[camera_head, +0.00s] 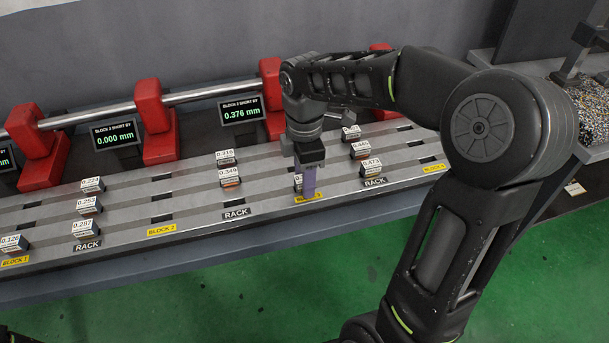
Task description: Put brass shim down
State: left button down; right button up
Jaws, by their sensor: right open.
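A small numbered shim block (298,182) sits at the yellow block 3 label (309,198), mostly hidden behind my right gripper. Its number cannot be read, and its brass colour does not show. My right gripper (307,185) points down at this spot with its purple fingers open. I cannot tell whether the fingers touch the block. Two similar shims, 0.316 (226,156) and 0.349 (229,177), stand on the rack to the left. My left gripper is not in view.
More numbered shims stand on the left rack (87,227) and right rack (368,166). Red clamps (155,120) and a steel bar (212,92) run behind. A display (240,110) reads 0.376 mm; another (115,135) reads 0.000 mm. Bare metal lies around block 2 (160,205).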

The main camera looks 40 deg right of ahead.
jog(key=shift+r, duration=0.1)
jog(key=shift+r, duration=0.3)
notch_tip(320, 180, up, 9)
jog(key=shift+f+p, duration=0.1)
jog(key=shift+p, duration=0.2)
notch_tip(320, 180, up, 3)
jog(key=shift+r+p, duration=0.1)
jog(key=shift+p, duration=1.05)
